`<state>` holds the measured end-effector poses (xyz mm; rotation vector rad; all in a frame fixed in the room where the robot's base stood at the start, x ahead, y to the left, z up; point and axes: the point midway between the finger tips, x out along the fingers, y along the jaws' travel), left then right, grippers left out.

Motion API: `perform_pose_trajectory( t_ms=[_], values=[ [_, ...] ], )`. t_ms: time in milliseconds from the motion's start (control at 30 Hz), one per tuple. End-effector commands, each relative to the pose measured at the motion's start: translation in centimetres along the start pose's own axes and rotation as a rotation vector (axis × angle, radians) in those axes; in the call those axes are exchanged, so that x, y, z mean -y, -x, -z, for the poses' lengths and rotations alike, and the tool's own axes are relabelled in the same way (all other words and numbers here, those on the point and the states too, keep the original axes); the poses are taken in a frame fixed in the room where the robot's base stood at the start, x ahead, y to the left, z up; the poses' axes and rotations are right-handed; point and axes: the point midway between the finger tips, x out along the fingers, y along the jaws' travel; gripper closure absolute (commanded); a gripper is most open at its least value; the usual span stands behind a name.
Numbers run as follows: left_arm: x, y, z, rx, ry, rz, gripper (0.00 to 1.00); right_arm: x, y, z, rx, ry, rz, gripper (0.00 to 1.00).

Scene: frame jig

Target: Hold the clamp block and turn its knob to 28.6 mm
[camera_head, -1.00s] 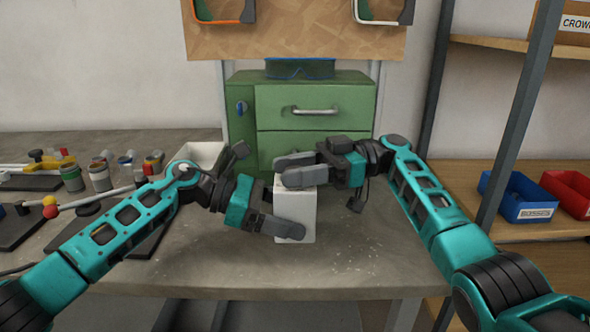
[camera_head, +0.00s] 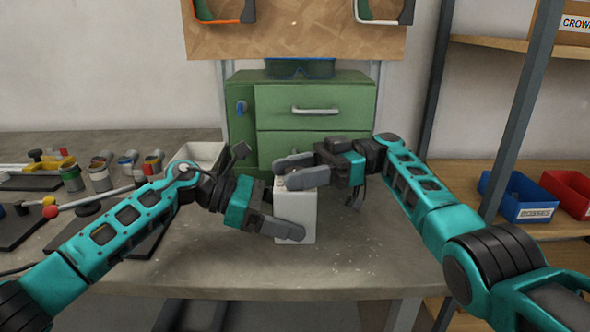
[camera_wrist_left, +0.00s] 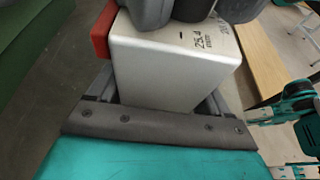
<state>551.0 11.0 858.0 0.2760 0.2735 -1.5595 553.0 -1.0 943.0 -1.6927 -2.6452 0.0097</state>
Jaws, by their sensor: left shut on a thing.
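The clamp block (camera_head: 296,220) is a pale upright block standing at the middle of the bench. My left gripper (camera_head: 283,213) is shut on its lower part, one finger across the near face. In the left wrist view the block (camera_wrist_left: 165,68) sits between my left fingers (camera_wrist_left: 160,108), and its top carries small dark print that looks like 25.4. A red part (camera_wrist_left: 103,30) shows at its side. My right gripper (camera_head: 301,171) is at the block's top, with its fingers on either side of a dark part there. The knob is mostly hidden, so its grip is unclear.
A green drawer cabinet (camera_head: 350,103) stands behind the block. A white tray (camera_head: 205,152) and several small jars and tools lie at the left. Blue (camera_head: 520,205) and red bins stand on the right shelf. The bench front (camera_head: 330,275) is clear.

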Motion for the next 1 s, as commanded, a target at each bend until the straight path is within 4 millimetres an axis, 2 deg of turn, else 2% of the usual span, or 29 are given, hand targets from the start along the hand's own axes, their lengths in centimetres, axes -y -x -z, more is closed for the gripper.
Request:
perform_pose_trajectory(
  t_ms=[33, 133, 467, 567, 800, 1000],
  values=[
    [0.0, 0.0, 0.0, 0.001, 0.000, 0.001, 0.51, 0.0, 0.0, 0.0, 0.000, 0.000, 0.000, 0.51],
    [0.0, 0.0, 0.0, 0.001, 0.001, -0.001, 0.51, 0.0, 0.0, 0.1, -0.001, 0.002, 0.001, 0.41],
    [-0.1, 0.0, 0.0, 0.000, 0.002, -0.006, 0.51, 0.0, -0.1, 0.8, -0.002, 0.006, 0.004, 0.41],
    [-0.2, 0.0, 0.0, 0.000, 0.003, -0.006, 0.51, 0.0, -0.1, 2.1, -0.001, 0.009, 0.004, 0.41],
    [-0.2, 0.1, 0.0, 0.000, 0.003, -0.007, 0.51, 0.1, -0.1, 6.9, -0.001, 0.008, 0.003, 0.41],
    [-0.2, 0.1, 0.0, 0.000, 0.003, -0.007, 0.51, 0.1, -0.1, 9.5, -0.001, 0.004, 0.002, 0.41]
  ],
)
